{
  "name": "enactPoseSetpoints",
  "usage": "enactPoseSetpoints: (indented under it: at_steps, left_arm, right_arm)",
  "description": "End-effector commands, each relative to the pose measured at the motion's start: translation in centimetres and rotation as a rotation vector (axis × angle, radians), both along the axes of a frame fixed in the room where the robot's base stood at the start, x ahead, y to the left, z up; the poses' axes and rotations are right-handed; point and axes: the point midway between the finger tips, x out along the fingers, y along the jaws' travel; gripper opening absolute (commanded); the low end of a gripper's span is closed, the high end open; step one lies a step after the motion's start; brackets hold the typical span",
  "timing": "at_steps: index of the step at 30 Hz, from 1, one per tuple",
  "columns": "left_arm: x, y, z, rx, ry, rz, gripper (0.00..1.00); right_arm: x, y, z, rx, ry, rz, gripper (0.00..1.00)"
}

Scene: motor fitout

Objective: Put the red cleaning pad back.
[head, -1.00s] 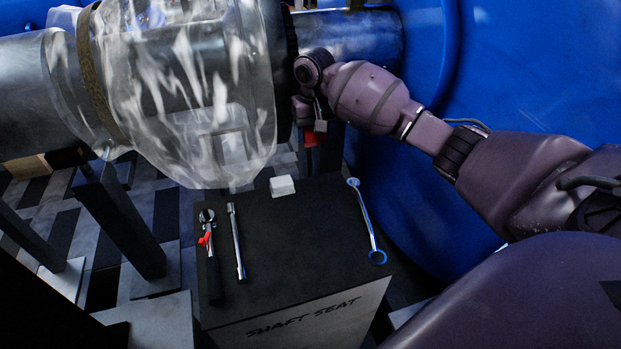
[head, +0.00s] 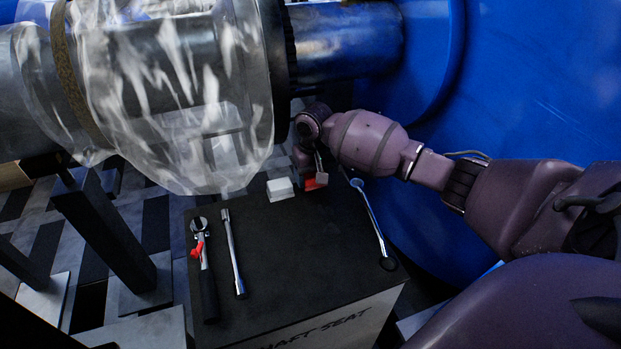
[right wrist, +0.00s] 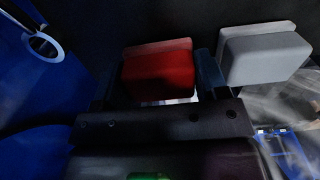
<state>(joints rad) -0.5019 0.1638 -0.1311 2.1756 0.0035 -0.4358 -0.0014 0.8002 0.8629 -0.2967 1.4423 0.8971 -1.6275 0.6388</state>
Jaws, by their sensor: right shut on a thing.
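My right gripper (head: 314,176) is shut on the red cleaning pad (head: 317,184), low at the back edge of the black box top. In the right wrist view the red pad (right wrist: 158,75) sits between the two fingers of the right gripper (right wrist: 157,82). A white pad (head: 280,188) rests on the box top just left of it; it also shows, grey, in the right wrist view (right wrist: 262,55), apart from the red pad. I cannot tell whether the red pad touches the box top. My left gripper is not in view.
The black box (head: 290,260), marked "SHAFT SEAT", carries a ratchet (head: 206,275), a metal bar (head: 233,250) and a ring spanner (head: 372,220). A clear-wrapped shaft part (head: 170,95) hangs above its back left. A blue housing (head: 530,90) stands right. The box's middle is clear.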

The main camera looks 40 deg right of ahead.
Motion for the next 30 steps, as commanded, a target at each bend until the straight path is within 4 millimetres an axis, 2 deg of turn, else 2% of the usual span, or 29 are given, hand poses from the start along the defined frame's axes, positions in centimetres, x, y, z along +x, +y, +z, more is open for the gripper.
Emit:
enactPoseSetpoints:
  at_steps: [1,6,14,15,19,30]
  left_arm:
    - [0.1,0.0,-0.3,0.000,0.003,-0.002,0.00]
    - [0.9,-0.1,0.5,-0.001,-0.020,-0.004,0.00]
    - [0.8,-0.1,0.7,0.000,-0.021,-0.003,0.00]
    - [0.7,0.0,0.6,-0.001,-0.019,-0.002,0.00]
    - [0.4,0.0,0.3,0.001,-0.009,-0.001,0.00]
    - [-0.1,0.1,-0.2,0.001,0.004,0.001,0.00]
  right_arm:
    - [-0.1,0.0,-0.8,0.000,0.004,0.000,0.45]
    - [0.1,0.0,-0.5,0.000,-0.003,0.000,0.45]
    - [0.1,0.0,-0.8,-0.001,-0.003,-0.001,0.45]
    - [0.1,0.0,-0.8,-0.001,-0.003,0.000,0.72]
    - [0.0,0.0,-0.8,-0.001,-0.002,0.000,0.92]
    - [0.1,0.0,-0.4,-0.001,-0.003,0.000,0.93]
